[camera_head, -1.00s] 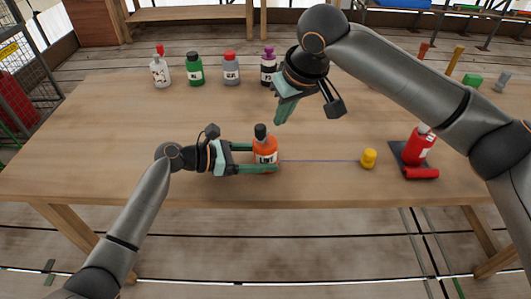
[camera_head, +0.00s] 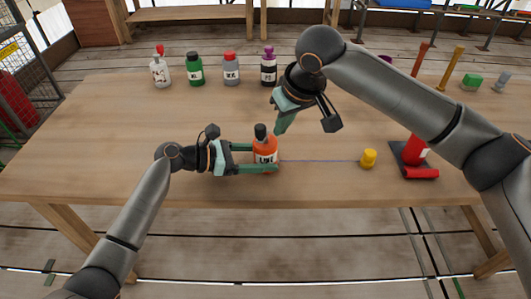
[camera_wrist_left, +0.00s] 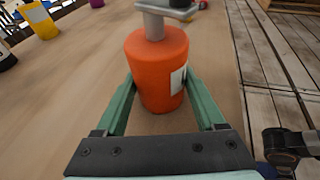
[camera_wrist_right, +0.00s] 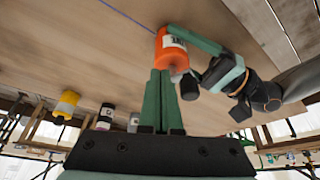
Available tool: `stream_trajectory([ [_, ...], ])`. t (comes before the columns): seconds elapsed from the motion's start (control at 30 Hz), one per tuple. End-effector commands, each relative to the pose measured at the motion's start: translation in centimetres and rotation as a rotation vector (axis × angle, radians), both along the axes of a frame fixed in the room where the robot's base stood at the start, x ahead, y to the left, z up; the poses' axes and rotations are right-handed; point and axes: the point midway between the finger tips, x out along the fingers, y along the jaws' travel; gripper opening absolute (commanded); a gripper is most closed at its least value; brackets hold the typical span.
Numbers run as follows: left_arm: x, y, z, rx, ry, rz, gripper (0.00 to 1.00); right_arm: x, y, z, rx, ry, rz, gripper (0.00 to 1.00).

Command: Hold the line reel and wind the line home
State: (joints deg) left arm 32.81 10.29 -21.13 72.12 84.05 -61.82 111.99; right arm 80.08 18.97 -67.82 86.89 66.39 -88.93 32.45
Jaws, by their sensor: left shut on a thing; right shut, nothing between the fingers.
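The orange line reel (camera_head: 264,150) stands upright on the table, a label on its front and a black crank knob (camera_head: 261,131) above it. My left gripper (camera_head: 276,157) is shut on the reel's body from the left; the left wrist view shows the orange body (camera_wrist_left: 157,65) between its fingers. A thin blue line (camera_head: 320,161) runs right from the reel to a small yellow piece (camera_head: 369,158). My right gripper (camera_head: 278,130) is shut and empty, just right of the knob. In the right wrist view its fingertips (camera_wrist_right: 160,75) are close beside the knob (camera_wrist_right: 189,88); contact is unclear.
Several bottles, including a green one (camera_head: 195,70) and a grey one (camera_head: 231,70), stand at the back left. A red canister (camera_head: 415,150) and a lying red cylinder (camera_head: 421,173) sit on a dark mat at the right. The middle left of the table is bare.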

Motion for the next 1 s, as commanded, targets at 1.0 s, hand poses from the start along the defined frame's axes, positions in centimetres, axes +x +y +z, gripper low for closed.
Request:
stream_trajectory([
  [1.0,0.0,0.0,0.0,0.0,0.0,0.0,0.4,0.3,1.4,-0.3,0.0,-0.001,0.0,0.0],
])
